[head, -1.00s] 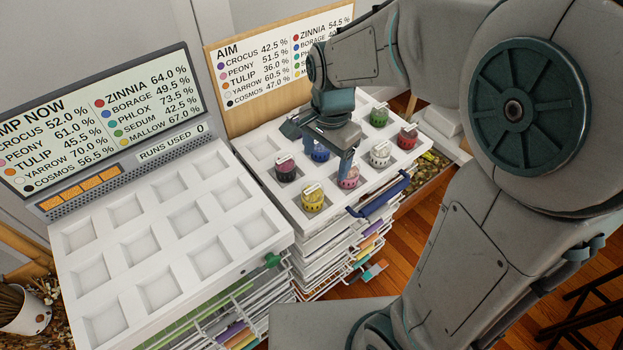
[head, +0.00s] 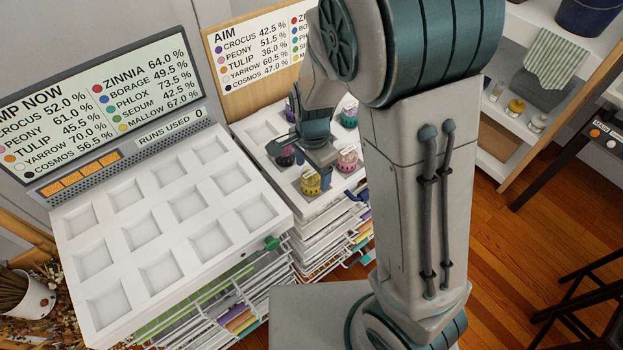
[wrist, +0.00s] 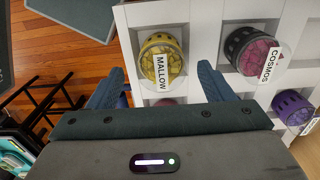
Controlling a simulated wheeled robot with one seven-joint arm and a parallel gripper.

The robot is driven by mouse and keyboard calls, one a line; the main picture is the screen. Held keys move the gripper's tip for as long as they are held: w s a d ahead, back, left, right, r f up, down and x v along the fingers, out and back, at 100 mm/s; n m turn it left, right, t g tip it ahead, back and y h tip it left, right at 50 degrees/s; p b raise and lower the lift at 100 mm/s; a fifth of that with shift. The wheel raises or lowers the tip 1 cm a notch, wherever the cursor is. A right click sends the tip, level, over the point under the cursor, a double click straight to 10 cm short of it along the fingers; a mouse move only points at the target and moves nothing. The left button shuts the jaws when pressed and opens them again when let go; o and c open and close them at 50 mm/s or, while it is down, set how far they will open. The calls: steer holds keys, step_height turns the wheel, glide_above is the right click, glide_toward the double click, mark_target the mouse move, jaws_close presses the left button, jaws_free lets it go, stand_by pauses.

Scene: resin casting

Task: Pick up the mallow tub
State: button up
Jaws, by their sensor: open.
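The mallow tub (head: 311,182) is yellow and stands in a pocket at the near edge of the right-hand white tray. In the wrist view the mallow tub (wrist: 161,62) shows its MALLOW label and lies between the fingertips as seen from above. My gripper (wrist: 161,72) is open and empty, pointing down over the tray. In the head view my gripper (head: 300,143) is just behind the yellow tub. Its fingers are partly hidden there, and the height above the tub is hard to tell.
The dark cosmos tub (wrist: 255,50) sits beside mallow. A purple tub (wrist: 292,107) and a pink tub (head: 347,160) are close too. A teal tub (head: 349,118) is farther back. The left white tray (head: 170,235) has empty pockets. My arm hides the right tray's right side.

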mark_target(311, 173)
steer(key=shift+a+f, duration=0.15)
steer(key=shift+f, duration=1.75)
steer(key=shift+c, duration=0.3)
steer(key=c, duration=1)
steer(key=shift+r, duration=0.1)
